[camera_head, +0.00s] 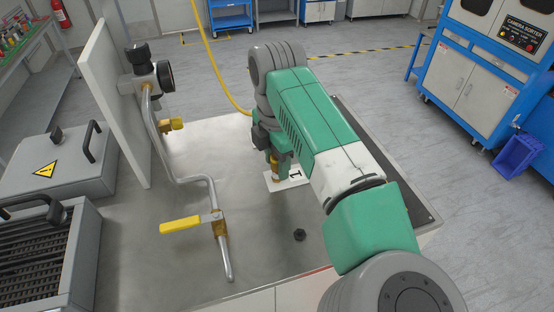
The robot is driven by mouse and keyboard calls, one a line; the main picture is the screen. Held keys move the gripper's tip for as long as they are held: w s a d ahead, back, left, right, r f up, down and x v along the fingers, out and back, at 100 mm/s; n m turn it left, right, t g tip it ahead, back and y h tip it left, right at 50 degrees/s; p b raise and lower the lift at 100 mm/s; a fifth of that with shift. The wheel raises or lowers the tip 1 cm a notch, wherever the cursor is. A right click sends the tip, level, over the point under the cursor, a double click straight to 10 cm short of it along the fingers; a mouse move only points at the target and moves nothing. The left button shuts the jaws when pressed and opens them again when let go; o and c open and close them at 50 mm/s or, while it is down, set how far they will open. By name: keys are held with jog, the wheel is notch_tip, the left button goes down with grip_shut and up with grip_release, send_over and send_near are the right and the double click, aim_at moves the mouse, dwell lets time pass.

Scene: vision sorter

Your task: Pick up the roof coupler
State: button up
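My gripper (277,160) points down over the metal table, at the end of my green and white arm. A small brass-coloured piece (275,173) shows right at its fingertips, above a white card (296,181) with a black mark. I cannot tell whether this piece is the roof coupler, nor whether the fingers touch it or are closed on it. My arm hides part of the card and the table behind it.
A bent metal pipe (163,157) with a gauge (165,76) and a yellow-handled valve (181,225) stands left of my gripper. A white panel (116,100) and grey lidded boxes (62,165) are farther left. Bare table (190,278) lies in front. A blue sorter machine (484,60) stands at right.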

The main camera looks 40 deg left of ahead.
grip_shut()
jog(key=shift+r, duration=0.55)
notch_tip(320, 180, up, 3)
jog(key=shift+f+b, duration=0.2)
jog(key=shift+b, duration=0.15)
jog(key=s+d, duration=0.3)
jog(key=s, duration=0.4)
jog(key=s+d+r+b, duration=0.1)
jog(key=s+d, duration=0.3)
jog(key=s, duration=0.3)
jog(key=shift+s+d+r+b, duration=0.15)
jog(key=shift+b, duration=0.15)
